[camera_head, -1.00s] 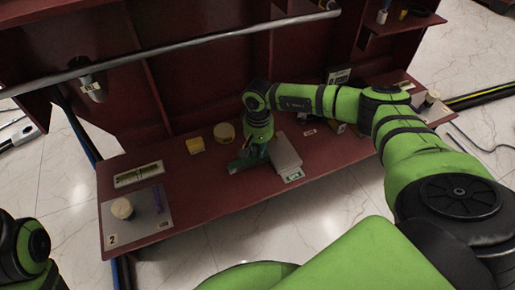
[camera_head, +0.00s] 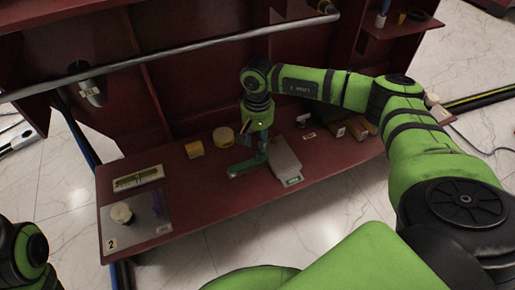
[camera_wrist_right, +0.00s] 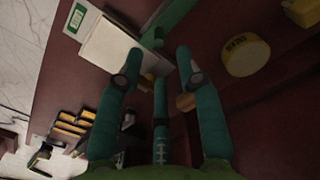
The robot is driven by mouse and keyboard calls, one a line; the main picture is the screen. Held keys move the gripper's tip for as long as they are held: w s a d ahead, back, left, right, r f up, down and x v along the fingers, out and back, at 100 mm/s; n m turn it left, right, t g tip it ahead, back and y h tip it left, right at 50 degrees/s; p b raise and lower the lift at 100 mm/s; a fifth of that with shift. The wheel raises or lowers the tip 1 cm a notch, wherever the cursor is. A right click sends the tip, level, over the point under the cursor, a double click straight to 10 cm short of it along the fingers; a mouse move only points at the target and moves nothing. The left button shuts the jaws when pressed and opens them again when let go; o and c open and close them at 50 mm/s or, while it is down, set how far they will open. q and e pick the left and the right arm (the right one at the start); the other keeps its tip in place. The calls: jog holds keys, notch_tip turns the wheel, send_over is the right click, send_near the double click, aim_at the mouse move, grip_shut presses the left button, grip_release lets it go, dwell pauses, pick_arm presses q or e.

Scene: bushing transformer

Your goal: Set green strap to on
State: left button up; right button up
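A green strap-like piece (camera_head: 245,168) lies on the red bench beside the flat grey-white scale (camera_head: 284,158). In the right wrist view a green piece (camera_wrist_right: 177,14) lies just past the fingertips, beside the pale scale plate (camera_wrist_right: 108,45). My right gripper (camera_head: 258,148) points down over this spot, its teal fingers (camera_wrist_right: 158,66) spread apart with nothing seen between them. I cannot tell whether a fingertip touches the green piece. No on or off mark on it can be read. My left gripper is out of view; only part of the left arm shows at bottom left.
A yellow roll (camera_head: 223,137) and a yellow box (camera_head: 194,149) stand left of the gripper. Several yellow-black items (camera_wrist_right: 72,128) lie on the scale's other side. A grey board (camera_head: 140,232) with a pale cup is at the bench's left end. A metal rail (camera_head: 180,65) crosses above.

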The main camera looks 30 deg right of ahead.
aim_at(257, 152)
jog(key=shift+r, duration=2.65)
